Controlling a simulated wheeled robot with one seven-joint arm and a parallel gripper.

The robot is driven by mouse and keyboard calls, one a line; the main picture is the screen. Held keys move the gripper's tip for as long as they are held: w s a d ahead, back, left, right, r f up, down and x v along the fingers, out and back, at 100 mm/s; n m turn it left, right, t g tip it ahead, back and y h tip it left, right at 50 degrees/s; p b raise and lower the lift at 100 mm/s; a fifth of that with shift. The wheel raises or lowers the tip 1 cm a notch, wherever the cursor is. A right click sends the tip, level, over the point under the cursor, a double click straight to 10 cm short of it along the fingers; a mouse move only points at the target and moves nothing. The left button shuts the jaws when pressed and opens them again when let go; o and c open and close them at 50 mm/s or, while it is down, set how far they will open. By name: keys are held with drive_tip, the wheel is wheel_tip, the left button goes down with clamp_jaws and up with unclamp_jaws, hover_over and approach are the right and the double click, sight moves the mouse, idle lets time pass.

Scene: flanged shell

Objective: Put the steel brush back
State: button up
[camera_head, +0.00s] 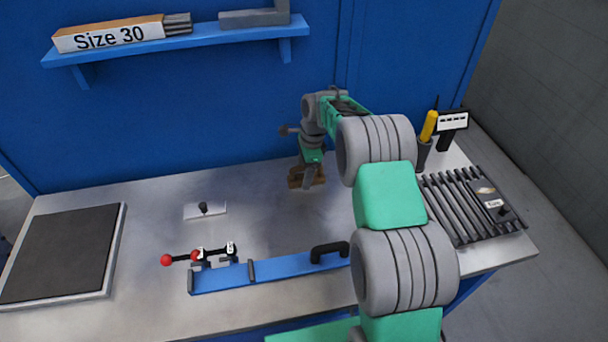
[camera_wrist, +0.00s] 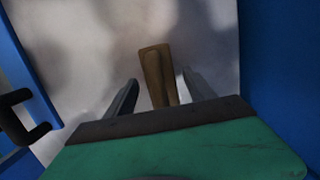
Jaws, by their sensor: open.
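The steel brush shows as a brown wooden piece (camera_wrist: 155,68) in the wrist view, lying on the grey bench between my two fingers. Its lower end is hidden behind my gripper's palm, and no bristles can be made out. In the head view the brown brush (camera_head: 295,181) is at the middle back of the bench, partly covered by my gripper (camera_head: 308,183). My gripper (camera_wrist: 160,82) points down over it, with its fingers apart on either side of the wood. I cannot tell whether either finger touches it.
A dark holder (camera_head: 424,152) with a yellow-handled tool (camera_head: 430,124) stands at the back right, beside a rack of dark bars (camera_head: 455,208). A blue rail fixture (camera_head: 285,274) with red-knobbed clamps lies in front. A black pad (camera_head: 62,252) is left. A blue shelf (camera_head: 200,38) hangs above.

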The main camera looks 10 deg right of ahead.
drive_tip(key=r, duration=0.4)
drive_tip(key=d+r, duration=0.1)
drive_tip(key=r, duration=0.7)
drive_tip(key=shift+s+d, duration=0.1)
drive_tip(key=shift+d, duration=0.2)
drive_tip(key=s+a+r+n+t, duration=0.1)
drive_tip(key=s+a+r+n, duration=0.1)
drive_tip(key=s+r+n, duration=0.5)
drive_tip(key=s+f+n+t+h, duration=0.1)
drive_tip(key=s+n+t, duration=0.1)
drive_tip(key=s+n, duration=0.9)
drive_tip(key=s, duration=1)
drive_tip(key=shift+d+f+t+h, duration=0.3)
drive_tip(key=shift+d+t+h, duration=0.05)
drive_tip(key=shift+t+h, duration=0.05)
drive_tip(key=shift+s, duration=0.15)
